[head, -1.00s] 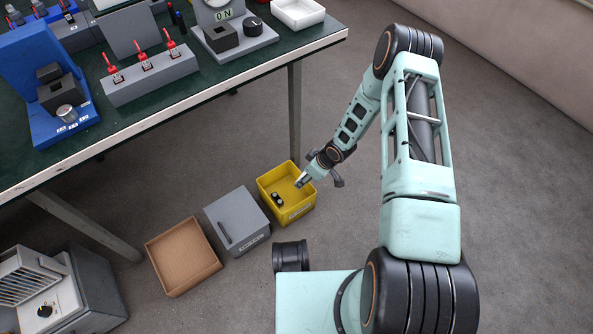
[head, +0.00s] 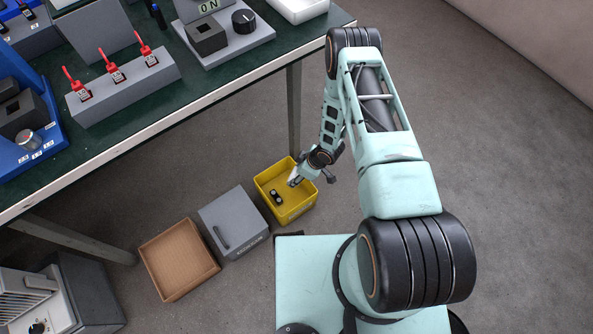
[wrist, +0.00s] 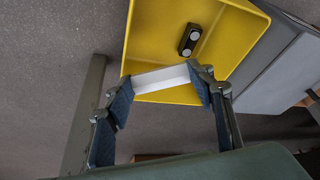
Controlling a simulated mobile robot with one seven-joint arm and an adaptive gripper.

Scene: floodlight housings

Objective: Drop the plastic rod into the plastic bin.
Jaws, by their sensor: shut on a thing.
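The plastic rod is a short white bar (wrist: 160,79) in the wrist view. My gripper (wrist: 159,90) is shut on it, with a blue-grey finger pad at each end of the bar. The plastic bin is the open yellow box (head: 287,214) on the floor, also large in the wrist view (wrist: 155,40). In the head view my gripper (head: 294,180) is over the bin's opening, near its back right side. The rod is too small there to make out clearly. Its height above the bin floor is hard to tell.
A small black piece with two pale round ends (head: 276,197) lies in the yellow bin. A grey lidded box (head: 233,222) and an open brown carton (head: 180,260) stand left of it. The workbench (head: 190,110) edge and leg are behind. Floor to the right is clear.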

